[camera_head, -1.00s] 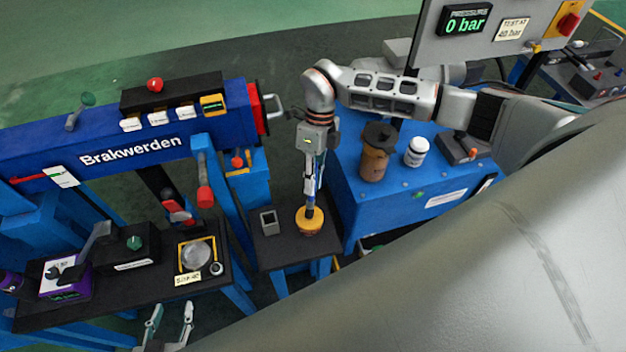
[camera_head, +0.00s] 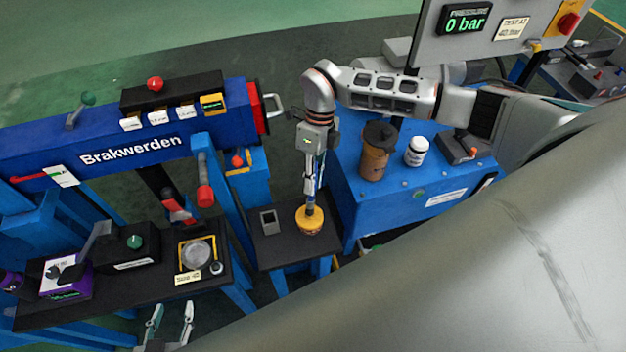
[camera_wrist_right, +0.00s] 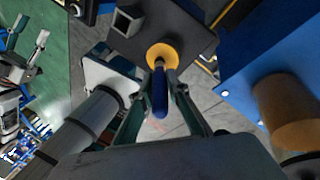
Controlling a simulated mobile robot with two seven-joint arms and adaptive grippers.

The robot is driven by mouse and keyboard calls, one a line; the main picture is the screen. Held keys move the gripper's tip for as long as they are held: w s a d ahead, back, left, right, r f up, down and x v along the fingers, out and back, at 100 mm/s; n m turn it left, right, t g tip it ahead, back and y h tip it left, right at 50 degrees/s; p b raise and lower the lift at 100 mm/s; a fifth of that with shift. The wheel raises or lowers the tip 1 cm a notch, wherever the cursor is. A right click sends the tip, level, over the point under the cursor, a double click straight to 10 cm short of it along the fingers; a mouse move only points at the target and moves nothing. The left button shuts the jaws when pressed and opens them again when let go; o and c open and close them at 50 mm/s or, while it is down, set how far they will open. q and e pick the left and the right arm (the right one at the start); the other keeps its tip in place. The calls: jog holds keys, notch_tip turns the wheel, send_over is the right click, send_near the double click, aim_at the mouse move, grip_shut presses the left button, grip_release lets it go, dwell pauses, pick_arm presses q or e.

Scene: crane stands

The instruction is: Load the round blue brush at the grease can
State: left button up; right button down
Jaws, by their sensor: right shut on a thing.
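The round blue brush (camera_wrist_right: 160,98) is upright in my right gripper (camera_head: 311,190); its blue handle lies between the fingers, which also show in the right wrist view (camera_wrist_right: 158,85). Its lower end meets the yellow, round grease can (camera_head: 310,220) on a small black-topped stand (camera_head: 285,250). The can also shows in the right wrist view (camera_wrist_right: 164,50). The brush's bristles are hidden, and how deep they sit I cannot tell. My left gripper (camera_head: 170,325) is at the bottom edge of the head view, fingers apart and empty, away from the brush.
A small grey square holder (camera_head: 268,222) stands left of the can. A blue cabinet (camera_head: 380,205) on the right carries a brown container (camera_head: 375,155) and a white jar (camera_head: 417,152). The blue Brakwerden bench (camera_head: 60,145) and a black shelf (camera_head: 120,290) are on the left.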

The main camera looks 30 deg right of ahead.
jog(key=shift+f, duration=0.1)
dwell(0.3)
jog(key=shift+r+p, duration=0.65)
jog(key=shift+r, duration=0.15)
notch_tip(320, 180, up, 3)
jog(key=shift+r+p, duration=0.1)
jog(key=shift+p, duration=1.15)
jog(key=shift+r, duration=1.15)
